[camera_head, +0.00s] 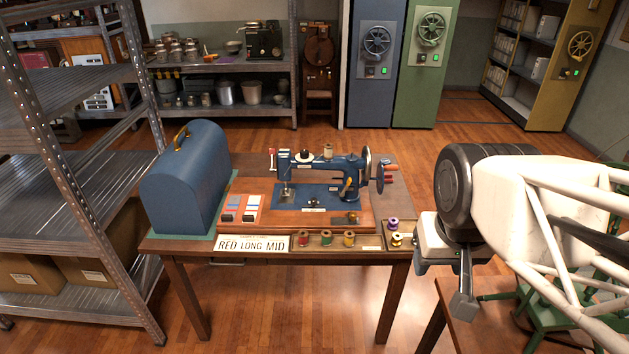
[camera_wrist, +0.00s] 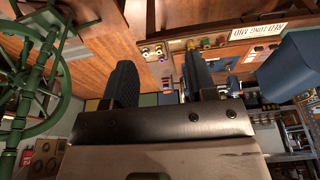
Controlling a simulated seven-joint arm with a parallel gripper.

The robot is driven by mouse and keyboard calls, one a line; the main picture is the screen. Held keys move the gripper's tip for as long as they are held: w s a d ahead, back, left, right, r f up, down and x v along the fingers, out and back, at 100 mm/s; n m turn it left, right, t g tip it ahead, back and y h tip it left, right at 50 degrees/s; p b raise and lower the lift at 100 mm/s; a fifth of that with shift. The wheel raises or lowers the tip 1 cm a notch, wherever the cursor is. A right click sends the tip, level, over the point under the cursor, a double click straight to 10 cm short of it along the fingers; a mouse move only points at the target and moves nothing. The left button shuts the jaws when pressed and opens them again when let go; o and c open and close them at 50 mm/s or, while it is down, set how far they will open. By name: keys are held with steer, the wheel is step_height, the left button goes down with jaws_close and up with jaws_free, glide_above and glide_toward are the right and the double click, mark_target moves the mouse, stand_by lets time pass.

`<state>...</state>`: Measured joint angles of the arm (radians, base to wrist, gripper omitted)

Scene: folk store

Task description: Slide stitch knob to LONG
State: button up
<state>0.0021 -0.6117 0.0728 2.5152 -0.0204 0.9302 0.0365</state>
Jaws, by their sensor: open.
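A blue sewing machine (camera_head: 325,172) stands upright on a wooden base (camera_head: 290,218) on the table (camera_head: 180,246). A brass-coloured part (camera_head: 347,187) shows on its right pillar. I cannot tell which small part is the stitch knob, and no scale marks are readable. A white sign (camera_head: 252,244) on the table front reads RED LONG MID; it shows upside down in the wrist view (camera_wrist: 264,29). My gripper (camera_wrist: 160,82) is open and empty, its two dark fingers apart. In the head view it hangs right of the table, away from the machine.
A blue domed case (camera_head: 187,180) stands at the table's left. Thread spools (camera_head: 326,238) sit in a front tray, with more (camera_head: 396,238) at the right corner. A metal shelf (camera_head: 75,180) stands left. A green spinning wheel (camera_wrist: 42,75) is near my gripper.

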steer(key=w+a, duration=0.2)
steer(key=w, duration=1.5)
steer(key=m+t, duration=0.2)
glide_above(314, 199)
steer(key=s, duration=0.3)
step_height(314, 199, down, 27)
steer(key=shift+a+h, duration=0.3)
steer(key=shift+a, duration=0.05)
steer(key=shift+f, duration=0.1)
steer(key=shift+x, duration=3.75)
